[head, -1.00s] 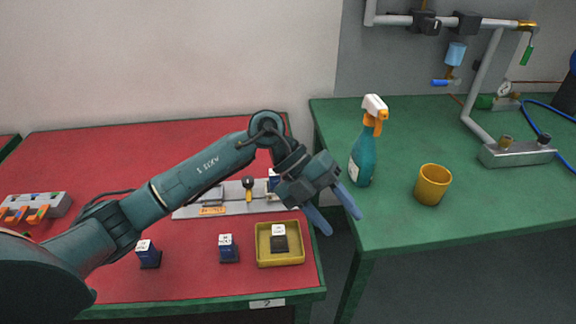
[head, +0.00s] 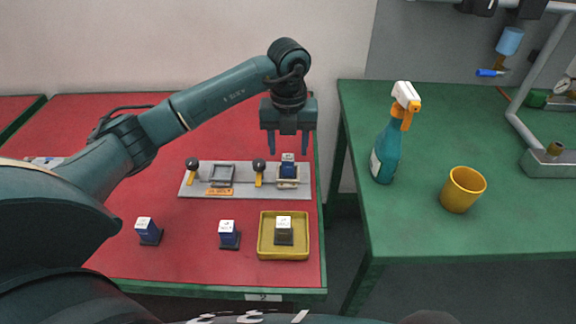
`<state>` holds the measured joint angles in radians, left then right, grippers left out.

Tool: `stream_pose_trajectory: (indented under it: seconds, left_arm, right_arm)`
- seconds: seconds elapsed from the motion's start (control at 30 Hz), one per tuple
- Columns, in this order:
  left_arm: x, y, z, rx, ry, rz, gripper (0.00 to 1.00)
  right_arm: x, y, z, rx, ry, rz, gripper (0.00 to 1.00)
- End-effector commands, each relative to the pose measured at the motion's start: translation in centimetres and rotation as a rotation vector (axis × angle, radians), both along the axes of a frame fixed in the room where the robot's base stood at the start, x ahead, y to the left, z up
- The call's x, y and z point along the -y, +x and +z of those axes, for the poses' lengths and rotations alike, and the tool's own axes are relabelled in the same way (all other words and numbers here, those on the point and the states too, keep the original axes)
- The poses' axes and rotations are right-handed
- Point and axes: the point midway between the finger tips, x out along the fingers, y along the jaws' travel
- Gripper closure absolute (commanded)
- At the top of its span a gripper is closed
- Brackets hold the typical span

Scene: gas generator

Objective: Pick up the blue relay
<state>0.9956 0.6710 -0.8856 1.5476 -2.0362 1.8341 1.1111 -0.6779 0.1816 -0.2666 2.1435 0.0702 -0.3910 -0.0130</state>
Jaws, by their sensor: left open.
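My left gripper (head: 288,150) is open, pointing down, close above a blue relay (head: 288,168) with a white top. That relay stands in the right socket of a grey panel (head: 200,188) on the red table. I cannot tell whether the fingers reach around its top. Two more blue relays stand on the table in front, one at the left (head: 148,232) and one near the middle (head: 228,236). A dark relay with a white top (head: 284,232) stands in a yellow tray (head: 263,250). My right gripper is not in view.
The panel has an empty socket frame (head: 222,176) and two levers with dark knobs (head: 192,164), (head: 259,166). A green table (head: 430,225) at the right holds a spray bottle (head: 388,145) and a yellow cup (head: 462,190). A gap separates the tables.

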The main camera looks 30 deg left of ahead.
Motion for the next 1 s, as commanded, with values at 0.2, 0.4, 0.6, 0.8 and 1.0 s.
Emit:
stream_pose_trajectory:
  seconds: [0.2, 0.4, 0.6, 0.8, 1.0]
  left_arm:
    - [-0.3, 0.2, -2.8, -0.005, -0.001, 0.0, 0.49]
    - [-0.3, 0.2, -5.0, -0.001, -0.002, -0.002, 0.49]
    - [-0.3, 0.3, -5.2, 0.0, -0.002, -0.003, 0.49]
    - [-0.3, 0.3, -5.1, 0.0, -0.002, -0.002, 0.61]
    - [-0.3, 0.3, -5.1, 0.0, -0.002, -0.002, 0.78]
  right_arm:
    - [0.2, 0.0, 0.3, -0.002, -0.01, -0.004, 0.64]
    - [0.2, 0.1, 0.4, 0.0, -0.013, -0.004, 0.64]
    - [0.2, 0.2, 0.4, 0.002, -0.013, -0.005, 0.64]
    - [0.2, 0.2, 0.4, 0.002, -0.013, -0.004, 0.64]
    - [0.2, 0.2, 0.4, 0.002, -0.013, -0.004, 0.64]
